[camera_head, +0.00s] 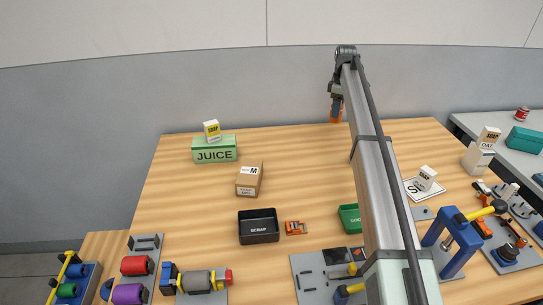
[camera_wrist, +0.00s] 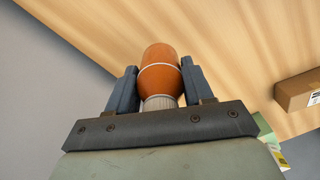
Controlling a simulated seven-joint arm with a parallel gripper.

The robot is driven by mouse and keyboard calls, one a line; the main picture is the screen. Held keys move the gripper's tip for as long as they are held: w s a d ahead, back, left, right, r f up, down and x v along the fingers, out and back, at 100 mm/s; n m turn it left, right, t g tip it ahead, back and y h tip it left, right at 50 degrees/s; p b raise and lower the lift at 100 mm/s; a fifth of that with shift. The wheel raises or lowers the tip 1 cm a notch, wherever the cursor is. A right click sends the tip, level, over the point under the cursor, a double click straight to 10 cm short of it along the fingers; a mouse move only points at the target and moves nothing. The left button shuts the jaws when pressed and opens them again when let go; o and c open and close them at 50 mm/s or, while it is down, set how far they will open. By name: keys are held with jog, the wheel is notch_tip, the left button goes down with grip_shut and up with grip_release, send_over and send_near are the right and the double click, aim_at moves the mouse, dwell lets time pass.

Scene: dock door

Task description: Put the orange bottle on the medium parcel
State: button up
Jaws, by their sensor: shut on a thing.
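My gripper (camera_wrist: 158,90) is shut on the orange bottle (camera_wrist: 160,75), which sits between the two dark fingers with its white ribbed cap towards the palm. In the head view, my gripper (camera_head: 337,102) is at the far edge of the table, pointing down, and the orange of the bottle (camera_head: 336,116) shows below it. The medium parcel (camera_head: 249,181), a brown box marked M, stands on the table to the left and nearer. A brown box that looks like this parcel shows at the right of the wrist view (camera_wrist: 297,92). Its top looks clear.
A green JUICE box (camera_head: 215,150) with a yellow-and-white soap box (camera_head: 212,131) on top stands behind the parcel. A black SCRAP bin (camera_head: 258,227) and a small orange item (camera_head: 296,228) lie nearer. The table between gripper and parcel is bare.

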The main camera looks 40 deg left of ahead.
jog(key=s+a+r+n, duration=0.2)
jog(key=s+a+r, duration=0.1)
jog(key=s+a, duration=0.65)
jog(key=s+a+r+n, duration=0.1)
jog(key=s+a+r, duration=0.1)
jog(key=s+a, duration=0.75)
jog(key=m, duration=0.2)
send_over(250, 171)
jog(key=shift+f, duration=4.35)
jog(key=shift+f, duration=0.15)
jog(key=o, duration=1.2)
